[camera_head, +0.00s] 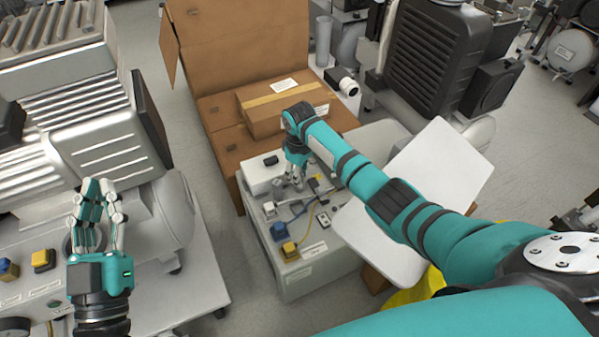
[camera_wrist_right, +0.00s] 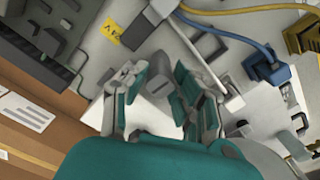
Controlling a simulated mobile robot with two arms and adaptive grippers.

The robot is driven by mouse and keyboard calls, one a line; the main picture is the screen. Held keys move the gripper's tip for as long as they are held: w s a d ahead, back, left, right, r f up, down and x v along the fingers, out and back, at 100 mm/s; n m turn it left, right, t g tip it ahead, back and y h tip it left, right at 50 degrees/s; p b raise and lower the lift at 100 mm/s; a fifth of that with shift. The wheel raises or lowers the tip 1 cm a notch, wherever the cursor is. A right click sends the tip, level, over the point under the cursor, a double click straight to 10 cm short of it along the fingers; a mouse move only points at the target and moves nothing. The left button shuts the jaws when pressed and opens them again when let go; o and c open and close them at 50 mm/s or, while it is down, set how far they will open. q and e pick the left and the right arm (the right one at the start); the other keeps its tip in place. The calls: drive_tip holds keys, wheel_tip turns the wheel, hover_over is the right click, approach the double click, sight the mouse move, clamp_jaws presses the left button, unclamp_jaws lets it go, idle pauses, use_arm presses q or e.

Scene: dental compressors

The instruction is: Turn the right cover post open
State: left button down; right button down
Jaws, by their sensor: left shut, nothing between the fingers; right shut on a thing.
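My right gripper (camera_head: 296,172) reaches down onto the top of a light grey control box (camera_head: 310,277). In the right wrist view, the right gripper (camera_wrist_right: 160,88) is shut on a small grey post (camera_wrist_right: 167,66) that shows between its fingertips. I take this to be the right cover post; its lower end and its turn angle are hard to tell. In the head view the fingers mostly hide it. My left gripper (camera_head: 98,205) is shut and empty, fingers up, in front of the white compressor at the left, well away from the control box.
A blue plug (camera_head: 279,231) and a yellow plug (camera_head: 290,250) with cables sit on the box near the right gripper. A white panel (camera_head: 450,160) stands tilted at the box's right. Cardboard boxes (camera_head: 262,112) lie behind. Clear floor (camera_head: 222,225) separates the box from the left compressor cart.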

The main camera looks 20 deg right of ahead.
drive_tip(key=shift+a+r+m+p, duration=0.1)
drive_tip(key=shift+r+m+p, duration=0.1)
drive_tip(key=shift+m+p, duration=0.65)
use_arm(q)
wheel_tip(320, 180, down, 14)
drive_tip(key=s+a+f+g+y+p, duration=0.1)
drive_tip(key=s+a+g+y+p, duration=0.2)
drive_tip(key=g, duration=0.6)
use_arm(e)
drive_tip(key=shift+m+b, duration=0.5)
drive_tip(key=shift+m, duration=0.05)
drive_tip(key=shift+m+p, duration=0.75)
drive_tip(key=shift+m, duration=0.15)
drive_tip(key=m+p, duration=0.2)
drive_tip(key=shift+m, duration=0.7)
use_arm(q)
drive_tip(key=s+a+f+g+y, duration=0.2)
drive_tip(key=s+a+f+g, duration=0.2)
drive_tip(key=s+g, duration=0.5)
drive_tip(key=shift+s+a+f+n+y+p, duration=0.2)
drive_tip(key=shift+s+f+n+y+p, duration=0.25)
drive_tip(key=shift+s+f, duration=0.85)
use_arm(e)
drive_tip(key=shift+f+m, duration=0.15)
drive_tip(key=shift+m, duration=0.95)
use_arm(q)
drive_tip(key=shift+s+r, duration=0.3)
drive_tip(key=shift+r, duration=0.05)
